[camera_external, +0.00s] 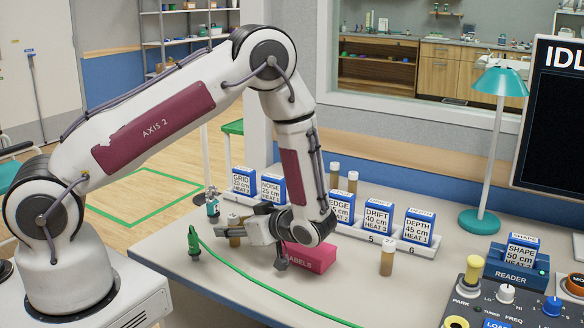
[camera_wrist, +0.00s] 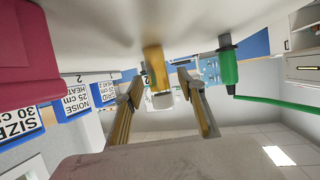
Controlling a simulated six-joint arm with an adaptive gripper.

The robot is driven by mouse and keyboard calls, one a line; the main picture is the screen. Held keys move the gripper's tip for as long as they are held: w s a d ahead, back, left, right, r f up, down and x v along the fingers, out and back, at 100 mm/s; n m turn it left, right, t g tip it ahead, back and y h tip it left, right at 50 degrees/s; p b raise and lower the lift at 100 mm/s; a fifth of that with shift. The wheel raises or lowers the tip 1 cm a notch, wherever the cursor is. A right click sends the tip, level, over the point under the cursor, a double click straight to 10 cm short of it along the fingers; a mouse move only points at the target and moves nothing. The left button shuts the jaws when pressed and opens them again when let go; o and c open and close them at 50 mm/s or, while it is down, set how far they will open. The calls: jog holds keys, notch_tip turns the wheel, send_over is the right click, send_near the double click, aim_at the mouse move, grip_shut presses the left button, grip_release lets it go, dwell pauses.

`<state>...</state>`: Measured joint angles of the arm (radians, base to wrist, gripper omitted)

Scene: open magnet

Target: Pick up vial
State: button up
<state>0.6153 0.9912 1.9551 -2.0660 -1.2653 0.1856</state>
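An amber vial with a pale cap (camera_wrist: 157,72) stands on the bench at my gripper. It also shows, partly hidden by the fingers, in the external view (camera_external: 235,240). My gripper (camera_external: 232,229) is low and level over the bench, pointing left. In the wrist view my gripper (camera_wrist: 160,80) is open. One finger is on each side of the vial, with a visible gap on both sides. Another capped amber vial (camera_external: 387,259) stands on the open bench at the right. Two more vials, a left one (camera_external: 334,176) and a right one (camera_external: 352,182), stand behind the boxes.
A magenta labels box (camera_external: 316,259) is close on the right. A rack of blue-and-white boxes (camera_external: 378,217) lines the back. A small teal item (camera_external: 212,207) stands behind left.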

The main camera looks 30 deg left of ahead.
grip_shut()
jog(key=shift+r, duration=0.15)
dwell(0.4)
jog(key=shift+r, duration=4.9)
